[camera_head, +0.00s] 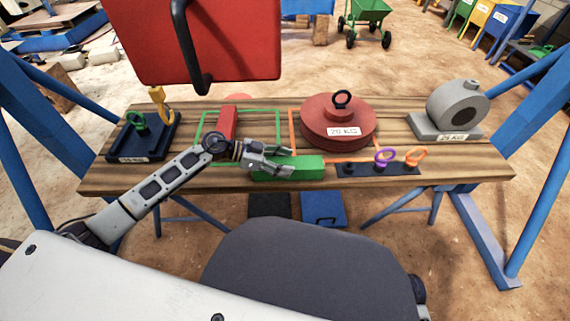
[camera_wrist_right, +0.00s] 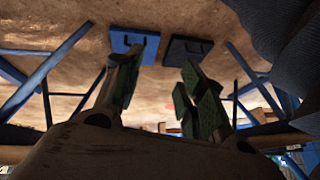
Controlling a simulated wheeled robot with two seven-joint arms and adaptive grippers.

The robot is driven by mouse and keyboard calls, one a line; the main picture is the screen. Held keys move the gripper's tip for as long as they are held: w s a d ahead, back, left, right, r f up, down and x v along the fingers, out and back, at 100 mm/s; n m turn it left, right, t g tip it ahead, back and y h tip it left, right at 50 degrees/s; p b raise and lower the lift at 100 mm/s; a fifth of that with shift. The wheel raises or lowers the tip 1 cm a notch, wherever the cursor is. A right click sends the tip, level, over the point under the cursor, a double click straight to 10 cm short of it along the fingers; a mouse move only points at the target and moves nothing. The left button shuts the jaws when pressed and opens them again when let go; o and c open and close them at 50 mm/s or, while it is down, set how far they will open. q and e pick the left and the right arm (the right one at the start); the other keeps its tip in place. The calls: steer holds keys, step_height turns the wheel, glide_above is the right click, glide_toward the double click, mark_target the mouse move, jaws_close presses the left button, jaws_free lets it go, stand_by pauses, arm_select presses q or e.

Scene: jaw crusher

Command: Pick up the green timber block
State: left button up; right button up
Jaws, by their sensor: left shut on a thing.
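The green timber block (camera_head: 303,174) is at the front middle of the wooden bench, near its front edge, in the head view. My left gripper (camera_head: 285,165) reaches in from the left and is shut on the block, its fingers covering part of the top. I cannot tell whether the block touches the bench. My right gripper (camera_wrist_right: 160,72) shows only in the right wrist view, with its two fingers apart and nothing between them.
A red weight (camera_head: 338,128) marked 20 KG, a grey weight (camera_head: 457,108), a blue tray (camera_head: 143,136) and a red block (camera_head: 227,122) stand on the wooden bench (camera_head: 460,172). A dark rack (camera_head: 380,170) holds coloured rings. A large red box (camera_head: 205,40) hangs above the bench.

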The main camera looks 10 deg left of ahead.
mark_target(284, 163)
arm_select(q)
steer(key=shift+s+f, duration=0.1)
steer(key=shift+f, duration=0.15)
steer(key=shift+r+p, duration=0.45)
steer(key=shift+r, duration=0.55)
steer(key=shift+r+p, duration=0.75)
steer(key=shift+r, duration=0.2)
steer(key=s+a, duration=0.1)
steer(key=a, duration=0.3)
steer(key=s+a+p, duration=0.1)
steer(key=a, duration=0.2)
steer(key=s+a+p, duration=0.1)
steer(key=a, duration=0.3)
steer(key=shift+a, duration=0.3)
steer(key=a, duration=0.2)
steer(key=s+a+p, duration=0.1)
steer(key=a, duration=0.1)
steer(key=shift+s+a+f, duration=0.1)
steer(key=shift+s+a, duration=0.05)
steer(key=shift+a, duration=0.1)
steer(key=shift+s+a, duration=0.2)
steer(key=shift+a, duration=0.4)
arm_select(e)
steer(key=s+d+r+g+h, duration=0.1)
steer(key=d+r+g, duration=0.1)
steer(key=r, duration=0.5)
steer(key=shift+s+d+r+h, duration=0.3)
steer(key=shift+d+h, duration=0.1)
steer(key=shift+d, duration=0.2)
steer(key=shift+w, duration=0.1)
